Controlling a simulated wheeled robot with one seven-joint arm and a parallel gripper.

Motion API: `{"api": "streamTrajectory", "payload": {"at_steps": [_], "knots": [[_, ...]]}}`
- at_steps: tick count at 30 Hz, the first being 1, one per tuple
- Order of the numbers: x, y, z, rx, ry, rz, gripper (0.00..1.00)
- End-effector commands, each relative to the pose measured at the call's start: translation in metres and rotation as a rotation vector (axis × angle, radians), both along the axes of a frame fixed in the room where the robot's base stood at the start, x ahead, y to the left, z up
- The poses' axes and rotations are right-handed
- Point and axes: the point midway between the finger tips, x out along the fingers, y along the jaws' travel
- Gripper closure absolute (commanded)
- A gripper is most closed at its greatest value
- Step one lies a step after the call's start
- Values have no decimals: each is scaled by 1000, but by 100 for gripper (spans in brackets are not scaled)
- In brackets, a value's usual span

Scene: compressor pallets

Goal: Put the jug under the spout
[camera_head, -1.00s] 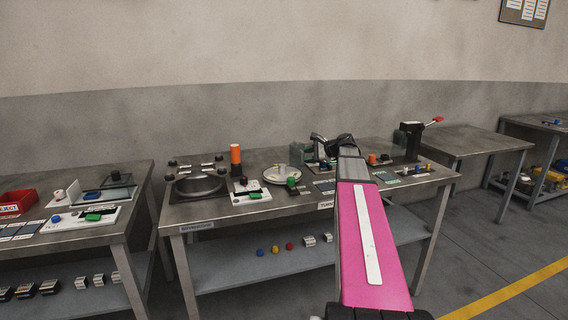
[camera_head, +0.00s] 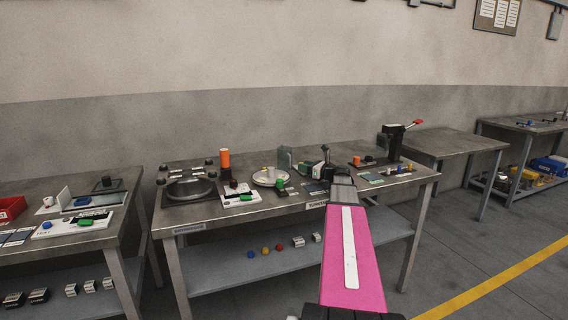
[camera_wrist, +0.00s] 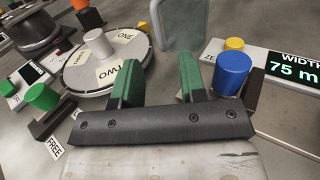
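No jug or spout can be made out for certain. A grey-green, see-through upright piece (camera_head: 285,159) stands at the back of the middle bench; I cannot tell whether it is the jug. A similar grey piece (camera_wrist: 178,24) shows at the top of the wrist view, beyond my fingers. A black device with a red lever (camera_head: 396,139) stands at the bench's right end; any spout on it is too small to tell. My gripper (camera_wrist: 160,82) is open and empty, its two green-padded fingers apart.
A round plate labelled ONE and TWO (camera_wrist: 76,77) with a white peg is left of my fingers. A blue cylinder (camera_wrist: 230,70) and a yellow button (camera_wrist: 234,43) are close on the right. An orange cylinder (camera_head: 224,160) stands farther left.

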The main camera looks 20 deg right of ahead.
Motion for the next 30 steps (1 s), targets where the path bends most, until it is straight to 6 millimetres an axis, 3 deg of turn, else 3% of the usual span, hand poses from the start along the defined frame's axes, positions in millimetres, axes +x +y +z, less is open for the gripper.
{"api": "streamTrajectory", "payload": {"at_steps": [3, 11, 21, 29, 30], "knots": [[17, 11, 0, -1, -1, 1, 61], [31, 22, 0, -2, -1, 0, 61], [65, 49, 1, -2, -1, 1, 61], [67, 51, 1, -2, 0, 0, 61], [66, 51, 1, -2, 0, 0, 74]]}}
